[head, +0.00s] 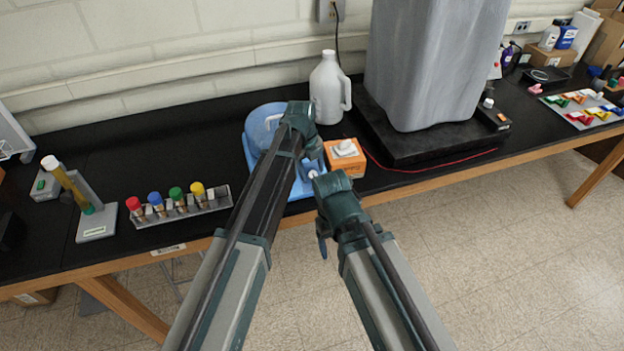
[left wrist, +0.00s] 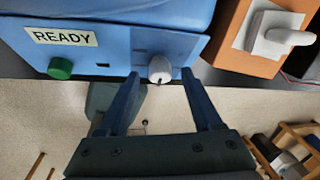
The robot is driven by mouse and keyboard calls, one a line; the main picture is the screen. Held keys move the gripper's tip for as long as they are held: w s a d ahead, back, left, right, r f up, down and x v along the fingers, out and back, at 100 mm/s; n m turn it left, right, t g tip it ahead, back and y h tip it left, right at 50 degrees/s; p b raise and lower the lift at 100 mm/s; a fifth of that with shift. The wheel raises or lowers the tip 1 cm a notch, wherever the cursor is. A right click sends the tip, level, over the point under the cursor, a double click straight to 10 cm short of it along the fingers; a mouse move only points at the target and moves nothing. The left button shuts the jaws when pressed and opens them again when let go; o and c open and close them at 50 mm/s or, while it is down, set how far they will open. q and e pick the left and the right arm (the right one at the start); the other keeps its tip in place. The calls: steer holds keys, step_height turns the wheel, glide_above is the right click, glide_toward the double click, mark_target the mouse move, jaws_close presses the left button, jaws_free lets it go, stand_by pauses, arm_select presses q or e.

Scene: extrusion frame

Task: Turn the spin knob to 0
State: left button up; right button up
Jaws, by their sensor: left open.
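The blue machine (head: 252,125) stands on the black bench, partly hidden behind my left arm. In the left wrist view, its blue front panel (left wrist: 112,45) carries a READY label, a green button (left wrist: 60,68) and a white spin knob (left wrist: 159,68). The knob has a small dark mark at its lower edge; no numbers are readable. My left gripper (left wrist: 161,78) is open, its fingers on either side of the knob, with visible gaps. The knob also shows as a small white spot in the head view (head: 312,173). My right gripper (head: 322,246) hangs low in front of the bench, its jaws unclear.
An orange box (head: 346,160) with a white top stands close right of the machine. A white jug (head: 327,92) is behind. A rack with colored-cap tubes (head: 180,205) is to the left. A large grey covered object (head: 430,60) stands at right. The floor in front is clear.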

arm_select(q)
steer(key=shift+f, duration=0.5)
arm_select(e)
steer(key=shift+f, duration=0.5)
arm_select(q)
steer(key=shift+r, duration=0.1)
steer(key=shift+c, duration=0.3)
jaws_close()
